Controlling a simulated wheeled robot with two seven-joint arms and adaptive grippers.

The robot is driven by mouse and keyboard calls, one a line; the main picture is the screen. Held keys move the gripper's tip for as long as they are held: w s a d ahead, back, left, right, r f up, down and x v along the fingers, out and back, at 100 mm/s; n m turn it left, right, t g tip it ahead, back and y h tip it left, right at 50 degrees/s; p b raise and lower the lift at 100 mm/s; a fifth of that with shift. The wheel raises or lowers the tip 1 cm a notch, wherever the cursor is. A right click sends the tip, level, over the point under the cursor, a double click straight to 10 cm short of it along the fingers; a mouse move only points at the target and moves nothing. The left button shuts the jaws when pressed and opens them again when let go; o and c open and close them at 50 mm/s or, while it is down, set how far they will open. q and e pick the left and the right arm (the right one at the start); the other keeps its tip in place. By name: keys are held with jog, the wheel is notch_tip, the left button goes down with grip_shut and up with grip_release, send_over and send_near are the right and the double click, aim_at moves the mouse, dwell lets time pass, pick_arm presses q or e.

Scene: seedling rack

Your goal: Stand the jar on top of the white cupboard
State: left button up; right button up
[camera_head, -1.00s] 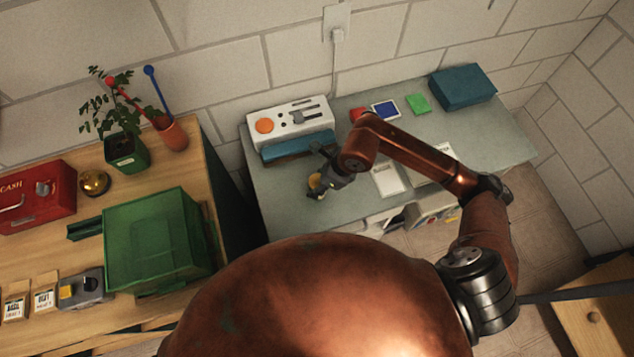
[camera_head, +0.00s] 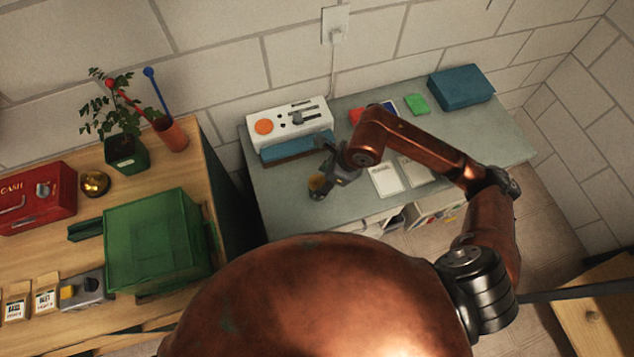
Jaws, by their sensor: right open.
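A small jar (camera_head: 317,184) with amber-yellow contents stands near the front left of the grey-green worktop. My right gripper (camera_head: 322,181) is right at the jar and partly covers it. Its jaws are open, and I cannot tell whether the fingers touch the jar. My copper right arm reaches in from the right over the worktop. I cannot make out a thing that is clearly the white cupboard. My left gripper is not in view.
A white panel with an orange knob (camera_head: 289,122) and a blue case (camera_head: 297,148) stand behind the jar. White sheets (camera_head: 386,179) lie to its right, and a teal box (camera_head: 461,87) stands at the back right. A green bin (camera_head: 158,240) and plant pot (camera_head: 126,152) stand on the wooden bench.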

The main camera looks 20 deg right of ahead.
jog(key=v, duration=0.8)
jog(key=shift+p, duration=0.35)
jog(key=shift+s+r, duration=0.1)
jog(key=shift+r, duration=0.05)
